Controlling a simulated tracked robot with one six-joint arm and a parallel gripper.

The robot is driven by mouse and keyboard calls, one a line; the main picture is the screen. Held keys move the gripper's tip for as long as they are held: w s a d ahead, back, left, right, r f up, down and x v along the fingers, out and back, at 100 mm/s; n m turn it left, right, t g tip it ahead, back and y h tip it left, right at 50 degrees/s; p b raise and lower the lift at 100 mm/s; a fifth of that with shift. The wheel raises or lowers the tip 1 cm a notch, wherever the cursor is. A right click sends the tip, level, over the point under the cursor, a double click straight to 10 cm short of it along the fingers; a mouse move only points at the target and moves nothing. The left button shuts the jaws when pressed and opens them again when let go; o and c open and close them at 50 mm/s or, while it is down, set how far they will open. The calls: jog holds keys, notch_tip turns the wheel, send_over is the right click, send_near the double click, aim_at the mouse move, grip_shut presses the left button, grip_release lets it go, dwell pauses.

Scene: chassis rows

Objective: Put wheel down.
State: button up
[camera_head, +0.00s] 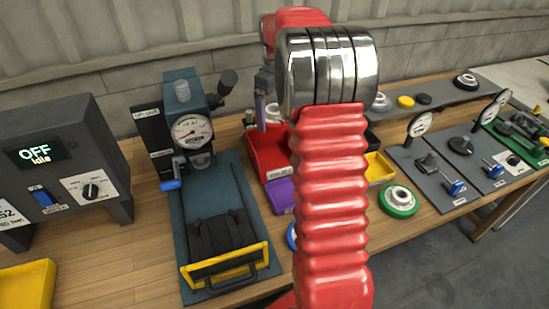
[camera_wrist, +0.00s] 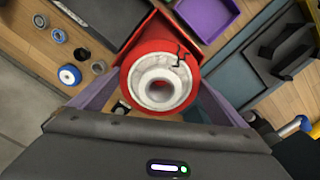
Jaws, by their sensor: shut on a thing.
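My gripper (camera_wrist: 160,92) is shut on a round red wheel with a pale grey hub (camera_wrist: 145,88), its two purple-grey fingers on either side of the rim. A dark, jagged crack-like line marks the wheel's upper right in the wrist view. Behind the wheel is a red tray (camera_wrist: 148,32), partly covered by it; I cannot tell how far apart they are. In the head view the red tray (camera_head: 262,150) is partly hidden by my arm, and my gripper (camera_head: 262,112) shows only in part near the tray's back edge.
A purple tray (camera_head: 281,195) and a yellow tray (camera_head: 379,168) stand near the red one. A green-rimmed wheel (camera_head: 398,201) lies on the bench to the right. A blue press with a gauge (camera_head: 192,131) stands left. Several small parts lie on the wood in the wrist view.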

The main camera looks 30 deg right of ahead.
send_over(275, 160)
notch_tip(275, 160, down, 14)
jog(key=shift+r, duration=0.2)
dwell(0.3)
jog(key=shift+f, duration=1.95)
jog(key=o, duration=1)
jog(key=shift+f, duration=0.1)
notch_tip(275, 160, up, 12)
